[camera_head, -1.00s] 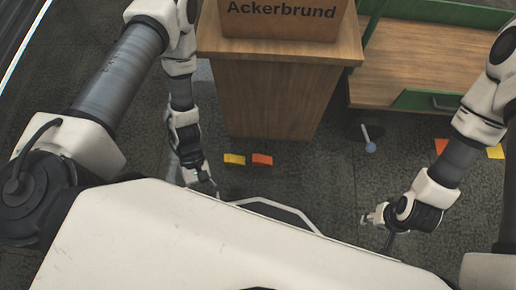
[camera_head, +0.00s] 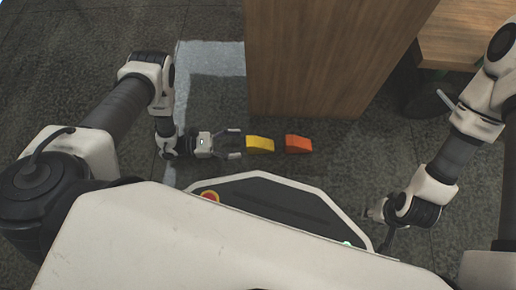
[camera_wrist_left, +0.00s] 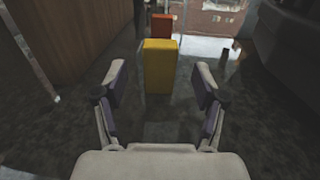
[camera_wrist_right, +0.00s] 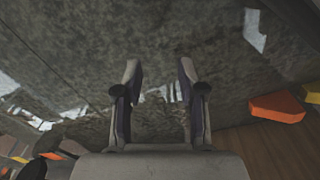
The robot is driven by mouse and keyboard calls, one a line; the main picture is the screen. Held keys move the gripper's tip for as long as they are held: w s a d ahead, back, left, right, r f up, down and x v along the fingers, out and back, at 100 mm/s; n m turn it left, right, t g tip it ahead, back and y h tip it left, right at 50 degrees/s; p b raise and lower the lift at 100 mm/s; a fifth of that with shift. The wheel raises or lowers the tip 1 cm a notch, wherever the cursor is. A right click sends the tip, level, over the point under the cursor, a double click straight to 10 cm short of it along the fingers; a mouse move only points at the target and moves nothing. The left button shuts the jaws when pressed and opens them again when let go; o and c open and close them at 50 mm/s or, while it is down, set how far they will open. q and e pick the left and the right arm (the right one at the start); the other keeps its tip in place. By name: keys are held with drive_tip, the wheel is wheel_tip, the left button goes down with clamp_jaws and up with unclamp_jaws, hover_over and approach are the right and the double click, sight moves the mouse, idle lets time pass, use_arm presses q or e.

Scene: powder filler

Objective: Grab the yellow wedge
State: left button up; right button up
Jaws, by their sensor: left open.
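The yellow wedge (camera_head: 260,144) lies on the dark floor in front of the wooden stand. My left gripper (camera_head: 236,144) is low, just left of the wedge, pointing at it with open fingers. In the left wrist view the yellow wedge (camera_wrist_left: 160,66) is centred between and just beyond the open fingertips (camera_wrist_left: 161,77), and nothing is gripped. I cannot tell whether the fingertips touch it. My right gripper (camera_head: 373,212) is away on the right. In the right wrist view its fingers (camera_wrist_right: 159,72) are apart and empty.
An orange wedge (camera_head: 298,144) lies right of the yellow one, and it also shows behind it in the left wrist view (camera_wrist_left: 162,27). The wooden stand (camera_head: 320,60) rises just behind both wedges. My base is close in front of them. The floor at left is clear.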

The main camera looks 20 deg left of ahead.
sight(262, 143)
use_arm(q)
drive_tip(key=b+x, duration=0.2)
drive_tip(key=x, duration=0.5)
drive_tip(key=shift+w+d+f+b, duration=0.1)
drive_tip(key=shift+d+f+b, duration=0.05)
drive_tip(key=shift+d+b, duration=0.15)
use_arm(e)
drive_tip(key=f, duration=0.1)
drive_tip(key=w+f, duration=0.1)
drive_tip(key=f, duration=0.1)
drive_tip(key=shift+f, duration=0.3)
use_arm(q)
drive_tip(key=c, duration=1.3)
use_arm(e)
drive_tip(key=shift+r, duration=0.1)
